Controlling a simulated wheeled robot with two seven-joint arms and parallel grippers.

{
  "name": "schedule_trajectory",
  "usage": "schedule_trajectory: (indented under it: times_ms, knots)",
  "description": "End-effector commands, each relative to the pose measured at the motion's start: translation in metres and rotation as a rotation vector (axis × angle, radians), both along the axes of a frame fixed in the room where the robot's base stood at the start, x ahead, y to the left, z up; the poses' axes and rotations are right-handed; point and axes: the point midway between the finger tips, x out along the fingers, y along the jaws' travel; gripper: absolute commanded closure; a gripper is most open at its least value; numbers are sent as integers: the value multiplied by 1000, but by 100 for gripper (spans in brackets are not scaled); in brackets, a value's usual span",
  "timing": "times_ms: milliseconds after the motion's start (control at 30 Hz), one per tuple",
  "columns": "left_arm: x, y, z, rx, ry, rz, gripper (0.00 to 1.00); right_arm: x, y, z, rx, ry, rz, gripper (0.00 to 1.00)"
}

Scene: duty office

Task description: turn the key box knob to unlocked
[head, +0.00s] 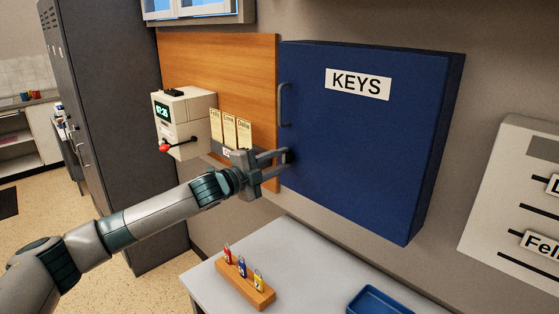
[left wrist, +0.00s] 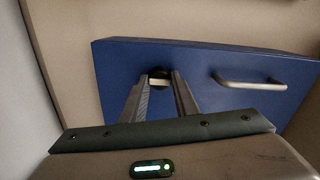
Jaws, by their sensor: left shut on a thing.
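The blue key box (head: 365,150) hangs on the wall with a KEYS label and a grey handle (head: 282,104) on its left side. My left gripper (head: 284,157) is at the box's lower left, with its fingers around the knob. The left wrist view shows the dark round knob (left wrist: 160,73) with a pale bar (left wrist: 158,83) between the two fingertips (left wrist: 161,86). The gripper is shut on the knob. The fingers hide part of it, and I cannot read any lock marking. The box door looks closed. My right gripper is out of view.
A time clock (head: 185,122) with a red-knobbed lever and several cards (head: 230,130) are on the wooden panel (head: 232,60) left of the box. Below, a white table (head: 300,265) holds a wooden block (head: 244,284) with small padlock-like tags and a blue tray (head: 378,302).

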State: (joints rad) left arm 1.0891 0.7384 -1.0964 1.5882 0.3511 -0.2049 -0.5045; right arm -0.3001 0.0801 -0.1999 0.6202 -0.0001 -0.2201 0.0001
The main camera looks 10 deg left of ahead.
Motion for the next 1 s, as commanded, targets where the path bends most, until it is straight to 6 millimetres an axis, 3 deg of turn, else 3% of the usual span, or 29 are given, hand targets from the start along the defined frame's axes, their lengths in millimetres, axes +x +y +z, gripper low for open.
schedule_trajectory:
  times_ms: [233,267,300,333,767,1000]
  knots:
    - [0,0,-1,1,1,0,95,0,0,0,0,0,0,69]
    - [0,0,-1,1,1,0,66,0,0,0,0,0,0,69]
    - [0,0,-1,1,1,0,56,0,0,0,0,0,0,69]
    - [0,0,-1,1,1,0,55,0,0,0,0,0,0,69]
    - [-3,3,-1,0,1,0,55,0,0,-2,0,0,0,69]
    - [-23,16,-3,1,1,1,55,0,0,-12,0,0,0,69]
